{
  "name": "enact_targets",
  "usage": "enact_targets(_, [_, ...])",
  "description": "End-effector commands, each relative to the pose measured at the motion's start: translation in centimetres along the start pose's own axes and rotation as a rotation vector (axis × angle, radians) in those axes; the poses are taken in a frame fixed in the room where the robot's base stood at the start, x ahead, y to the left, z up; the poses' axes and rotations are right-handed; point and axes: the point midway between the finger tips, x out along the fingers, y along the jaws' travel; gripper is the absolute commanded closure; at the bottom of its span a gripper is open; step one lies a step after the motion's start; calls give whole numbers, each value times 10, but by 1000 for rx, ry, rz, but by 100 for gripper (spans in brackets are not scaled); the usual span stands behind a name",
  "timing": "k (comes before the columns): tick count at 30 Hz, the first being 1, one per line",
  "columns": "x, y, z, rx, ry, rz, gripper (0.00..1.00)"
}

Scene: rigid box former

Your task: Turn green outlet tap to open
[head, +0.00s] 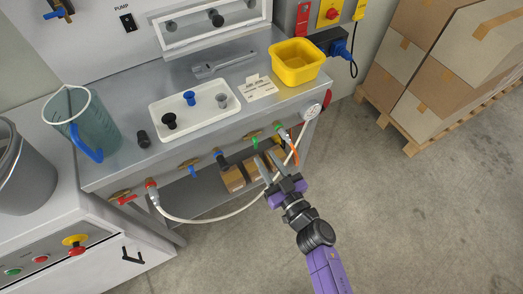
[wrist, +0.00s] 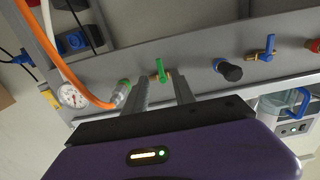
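The green outlet tap (head: 255,142) is on the front edge panel of the bench, with a brass body and a green lever. In the wrist view the green tap (wrist: 161,70) shows between and just beyond my fingertips, its lever standing up in the picture. My gripper (head: 265,160) is open and empty, just in front of the panel near the tap. In the wrist view the two fingers of my gripper (wrist: 159,88) stand apart on either side of the tap. I cannot tell whether they touch it.
An orange hose (wrist: 83,78) with a green-ended fitting sits close left of my fingers in the wrist view. A white hose (head: 215,217) hangs in front of the bench. A pressure gauge (head: 312,112), blue tap (head: 192,171) and red tap (head: 125,199) are nearby. Boxes (head: 235,178) lie underneath.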

Motion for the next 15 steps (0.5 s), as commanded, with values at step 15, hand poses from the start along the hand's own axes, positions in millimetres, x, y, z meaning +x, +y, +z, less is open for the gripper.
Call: enact_targets(15, [45,0,0,-1,-1,0,68])
